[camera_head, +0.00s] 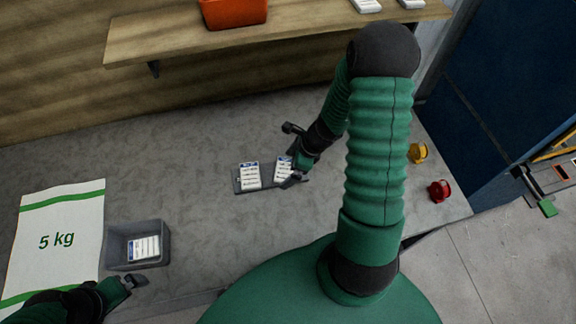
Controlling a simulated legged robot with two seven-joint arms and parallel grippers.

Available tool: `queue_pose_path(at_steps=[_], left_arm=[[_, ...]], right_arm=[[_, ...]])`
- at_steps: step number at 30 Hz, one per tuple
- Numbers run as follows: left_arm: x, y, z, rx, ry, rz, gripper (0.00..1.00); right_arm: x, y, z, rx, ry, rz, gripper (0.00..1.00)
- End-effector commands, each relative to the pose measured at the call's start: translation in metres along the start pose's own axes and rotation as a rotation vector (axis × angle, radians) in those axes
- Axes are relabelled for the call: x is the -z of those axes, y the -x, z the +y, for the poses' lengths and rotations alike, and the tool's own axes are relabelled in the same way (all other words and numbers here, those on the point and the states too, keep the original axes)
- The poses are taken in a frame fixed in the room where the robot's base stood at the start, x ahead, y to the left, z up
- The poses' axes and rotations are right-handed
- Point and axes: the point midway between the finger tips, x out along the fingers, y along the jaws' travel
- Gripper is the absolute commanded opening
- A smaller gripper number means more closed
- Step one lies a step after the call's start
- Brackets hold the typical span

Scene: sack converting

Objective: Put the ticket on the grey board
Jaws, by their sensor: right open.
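A dark grey board (269,184) lies on the grey worktop near the middle. One white printed ticket (249,175) with a blue heading lies on its left part. A second similar ticket (282,168) lies at its right part, partly hidden by my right gripper. My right gripper (292,154) is open, with its fingers around or just above this second ticket; I cannot tell if they touch it. Another ticket (144,248) lies inside a grey bin (112,252) at the left. My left gripper (133,282) is just below the bin; its jaws are unclear.
A white sack (58,240) marked "5 kg" with green bands lies left of the bin. A wooden shelf (180,37) above holds an orange-red bin (233,12) and white packs. A yellow item (417,153) and a red item (439,190) sit at the worktop's right end.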

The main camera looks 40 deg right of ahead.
Motion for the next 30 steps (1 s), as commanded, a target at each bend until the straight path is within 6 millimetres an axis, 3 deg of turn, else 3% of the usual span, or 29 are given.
queue_pose_path(at_steps=[3,9,14,17,20,24,27,30], left_arm=[[0.003,0.013,0.0,0.0,-0.001,0.0,1.0],[0.006,0.025,0.001,-0.001,-0.002,0.001,1.0],[0.007,0.028,0.001,0.0,-0.002,0.0,1.0],[0.007,0.028,0.0,0.0,-0.001,0.0,1.0],[0.007,0.028,0.0,0.0,-0.001,0.0,1.0],[0.007,0.028,0.0,0.0,-0.001,0.0,1.0],[0.007,0.028,0.0,0.0,-0.001,0.0,1.0],[0.007,0.028,0.0,0.0,-0.001,0.0,1.0]], right_arm=[[-0.001,0.036,-0.003,0.007,0.002,-0.002,1.0],[-0.004,0.087,-0.001,0.01,0.005,-0.001,1.0],[-0.006,0.108,0.002,0.008,0.009,0.0,1.0],[-0.017,0.11,0.014,-0.015,0.161,0.026,1.0],[-0.044,0.108,0.048,-0.08,0.659,0.103,1.0],[-0.084,0.111,0.101,-0.176,1.636,0.212,1.0],[-0.106,0.114,0.127,-0.211,2.19,0.258,1.0],[-0.116,0.115,0.139,-0.223,2.463,0.28,1.0]])
